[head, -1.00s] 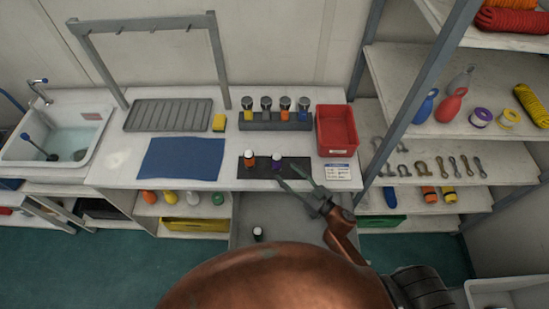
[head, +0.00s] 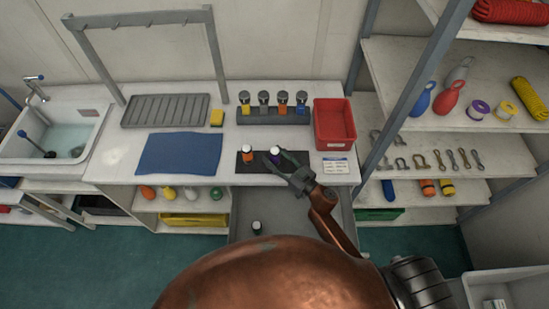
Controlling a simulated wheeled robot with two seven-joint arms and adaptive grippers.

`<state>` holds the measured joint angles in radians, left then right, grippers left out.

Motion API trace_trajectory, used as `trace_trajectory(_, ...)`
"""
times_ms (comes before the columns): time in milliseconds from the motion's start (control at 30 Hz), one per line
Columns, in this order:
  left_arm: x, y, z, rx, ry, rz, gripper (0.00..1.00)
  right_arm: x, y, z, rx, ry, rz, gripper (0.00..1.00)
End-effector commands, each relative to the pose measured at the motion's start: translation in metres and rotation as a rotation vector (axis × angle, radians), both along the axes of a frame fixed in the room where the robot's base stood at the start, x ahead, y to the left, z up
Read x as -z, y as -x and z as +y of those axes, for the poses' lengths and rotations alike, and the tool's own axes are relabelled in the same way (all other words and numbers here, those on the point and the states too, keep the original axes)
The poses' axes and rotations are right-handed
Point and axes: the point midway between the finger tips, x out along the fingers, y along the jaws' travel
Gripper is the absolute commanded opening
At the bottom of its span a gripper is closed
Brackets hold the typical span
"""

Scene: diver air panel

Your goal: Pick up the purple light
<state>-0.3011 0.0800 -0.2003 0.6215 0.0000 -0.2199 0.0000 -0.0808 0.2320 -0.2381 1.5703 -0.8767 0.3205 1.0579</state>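The purple light (head: 274,157) stands upright on a dark mat (head: 241,168) on the worktop; its white cap shows and part of its body is hidden by my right gripper. My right gripper (head: 274,153) has its two fingers apart, reaching in from the lower right with the light between them. I cannot see firm contact on both sides. An orange light (head: 247,154) with a white cap stands just left of it on the same mat. My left gripper is not in view.
Behind the mat is a grey rack (head: 272,117) with several capped lights. A red bin (head: 334,122) and a white card (head: 336,166) are at the right, a blue cloth (head: 179,153) at the left. A dark-bodied light (head: 257,228) stands in the open drawer below.

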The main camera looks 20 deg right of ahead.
Motion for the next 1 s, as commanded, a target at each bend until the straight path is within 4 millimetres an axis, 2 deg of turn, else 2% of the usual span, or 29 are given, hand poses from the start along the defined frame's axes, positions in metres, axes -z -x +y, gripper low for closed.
trace_trajectory(67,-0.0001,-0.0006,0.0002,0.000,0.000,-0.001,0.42,-0.0001,0.0001,0.0000,0.000,0.000,0.000,0.37)
trace_trajectory(600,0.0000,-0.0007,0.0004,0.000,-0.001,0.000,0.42,0.0000,0.0003,-0.0001,0.000,0.000,0.000,0.00)
trace_trajectory(867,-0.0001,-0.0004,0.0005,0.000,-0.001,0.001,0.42,-0.0014,0.0001,0.0000,-0.001,0.000,-0.001,0.00)
trace_trajectory(1000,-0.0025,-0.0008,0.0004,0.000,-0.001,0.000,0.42,-0.0084,0.0000,-0.0004,-0.001,0.001,-0.003,0.00)
